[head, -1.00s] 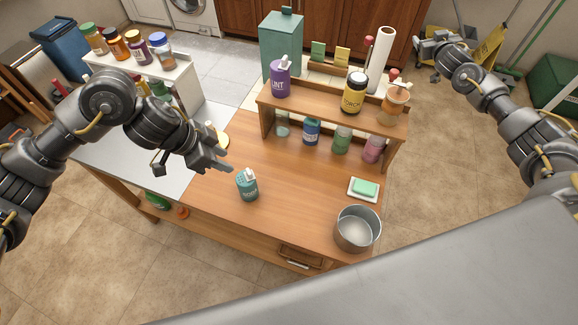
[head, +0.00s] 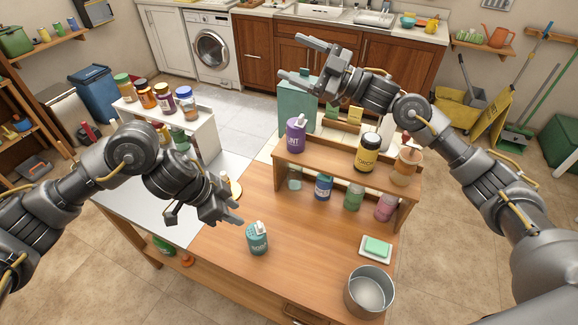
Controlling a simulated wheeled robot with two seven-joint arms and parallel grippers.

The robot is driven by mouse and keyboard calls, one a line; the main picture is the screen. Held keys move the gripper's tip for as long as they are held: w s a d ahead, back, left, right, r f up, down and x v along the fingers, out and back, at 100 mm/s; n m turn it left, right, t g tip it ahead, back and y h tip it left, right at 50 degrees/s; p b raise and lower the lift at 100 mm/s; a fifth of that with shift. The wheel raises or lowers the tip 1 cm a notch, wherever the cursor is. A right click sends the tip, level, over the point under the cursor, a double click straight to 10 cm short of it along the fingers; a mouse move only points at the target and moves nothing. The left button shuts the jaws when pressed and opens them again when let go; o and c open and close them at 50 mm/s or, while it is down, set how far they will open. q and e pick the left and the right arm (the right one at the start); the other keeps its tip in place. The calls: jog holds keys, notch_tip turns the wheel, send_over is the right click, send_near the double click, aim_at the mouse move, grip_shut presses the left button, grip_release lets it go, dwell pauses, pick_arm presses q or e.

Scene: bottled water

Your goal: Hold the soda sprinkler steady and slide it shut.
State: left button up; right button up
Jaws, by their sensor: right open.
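The soda sprinkler looks to be the small teal container with a white top (head: 257,240), upright on the wooden tabletop. Its label is too small to read, and I cannot tell whether its slide is open or shut. My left gripper (head: 238,214) is just left of it and a little behind in the picture, apparently not touching it. Its fingers are seen edge-on, so their opening is unclear. My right gripper (head: 291,58) is open and empty, raised high at the back, far from the container, with its fingers pointing left.
A wooden shelf (head: 345,175) with several bottles and jars stands behind right on the table. A green sponge on a dish (head: 376,252) and a metal pot (head: 368,290) are at right. A white rack (head: 200,130) with jars is at left. The tabletop around the container is mostly clear.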

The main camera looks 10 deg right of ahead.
notch_tip(320, 180, down, 12)
jog(key=s+a+m+h, duration=0.2)
jog(key=m, duration=0.1)
jog(key=m+g+h, duration=0.4)
jog(key=h, duration=0.1)
send_near(257, 239)
jog(key=f, duration=0.1)
jog(key=w+f, duration=0.1)
jog(key=f, duration=0.1)
jog(key=w+f, duration=0.1)
jog(key=shift+w+d+f, duration=0.1)
jog(key=shift+d+f, duration=0.1)
jog(key=shift+f, duration=0.2)
jog(key=x, duration=1)
jog(key=shift+w+a+f, duration=0.1)
jog(key=shift+w+a, duration=0.1)
jog(key=shift+a, duration=0.1)
jog(key=c, duration=1.1)
jog(key=shift+c, duration=0.2)
jog(key=o, duration=0.4)
jog(key=shift+c, duration=1.4)
